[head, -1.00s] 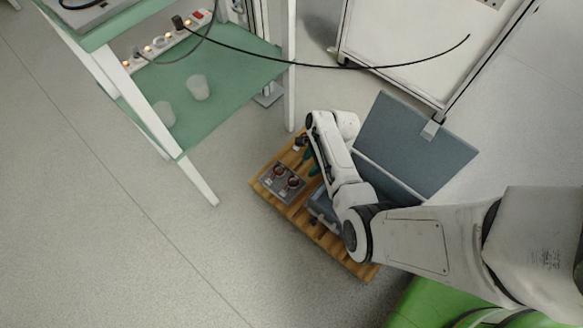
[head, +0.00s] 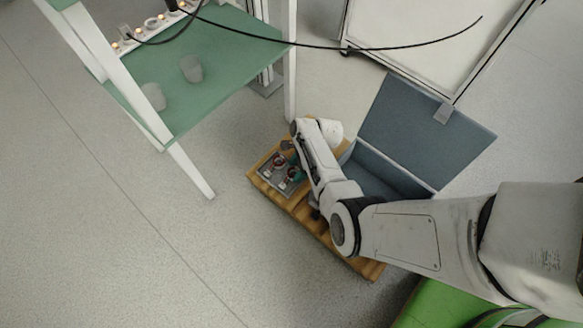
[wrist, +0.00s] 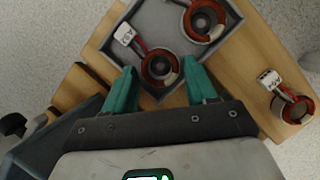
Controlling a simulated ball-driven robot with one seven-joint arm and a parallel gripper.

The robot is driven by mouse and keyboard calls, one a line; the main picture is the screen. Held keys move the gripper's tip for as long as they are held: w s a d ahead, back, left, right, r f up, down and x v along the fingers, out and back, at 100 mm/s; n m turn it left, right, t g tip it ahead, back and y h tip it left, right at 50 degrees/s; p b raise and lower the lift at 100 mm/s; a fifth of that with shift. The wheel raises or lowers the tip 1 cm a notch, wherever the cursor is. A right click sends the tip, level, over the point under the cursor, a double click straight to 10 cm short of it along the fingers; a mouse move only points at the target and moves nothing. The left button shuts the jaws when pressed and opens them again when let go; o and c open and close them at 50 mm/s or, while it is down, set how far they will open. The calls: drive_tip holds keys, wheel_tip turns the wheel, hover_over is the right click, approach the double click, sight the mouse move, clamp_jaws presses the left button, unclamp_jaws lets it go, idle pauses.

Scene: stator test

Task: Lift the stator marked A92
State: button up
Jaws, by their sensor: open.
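In the wrist view, a stator (wrist: 160,67) with a copper-red winding and dark core lies in a grey tray (wrist: 152,18). Its white tag (wrist: 124,33) appears to read A92. My gripper (wrist: 161,69) is open, its two teal fingers apart, with the fingertips on either side of the near edge of this stator. I cannot tell how high the fingertips are above it. A second stator (wrist: 205,20) lies farther back in the tray. In the head view, the tray (head: 264,180) shows beside my arm, which partly hides the gripper.
A blue-grey open-lidded box (head: 385,172) stands right of the tray. A green-shelved rack (head: 215,65) stands at upper left. The floor left of the board is clear.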

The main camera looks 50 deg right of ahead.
drive_tip(key=b+x, duration=0.1)
drive_tip(key=x, duration=0.1)
drive_tip(key=shift+a+f, duration=0.1)
drive_tip(key=shift+f, duration=0.2)
drive_tip(key=shift+r, duration=0.1)
drive_tip(key=c, duration=0.8)
